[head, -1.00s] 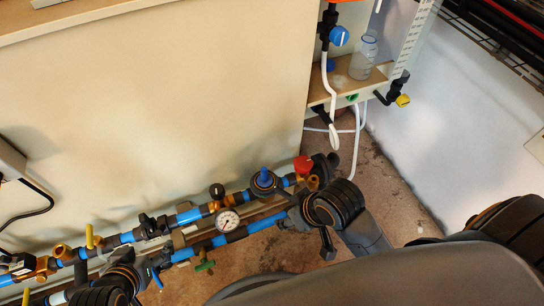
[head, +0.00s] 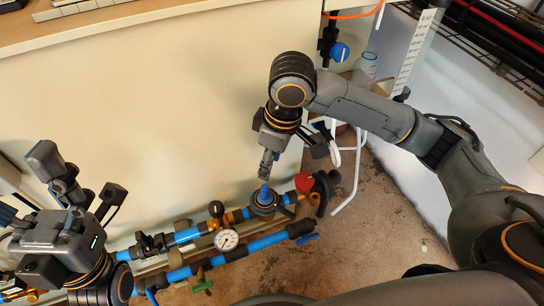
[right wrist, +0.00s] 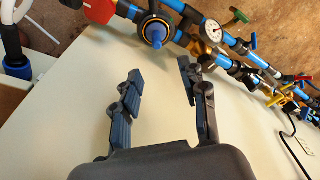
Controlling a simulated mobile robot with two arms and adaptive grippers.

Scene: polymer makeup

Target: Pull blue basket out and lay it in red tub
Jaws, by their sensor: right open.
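A blue upright piece (head: 264,193) stands in a round black housing on the pipe run; it may be the blue basket, but I cannot tell. It also shows in the right wrist view (right wrist: 155,34). I see no red tub in any view. My right gripper (head: 268,162) points down just above the blue piece. In the right wrist view my right gripper (right wrist: 158,72) is open and empty, its fingers apart and clear of the blue piece. My left gripper (head: 46,158) is raised at the far left with nothing visible in it; its jaw gap is unclear.
Blue pipes with a pressure gauge (head: 227,239), a red fitting (head: 304,182) and several valves run along the pale panel (head: 170,110). A clear bottle (head: 366,64) stands on a shelf at the back right. Brown floor (head: 370,225) is open right of the pipes.

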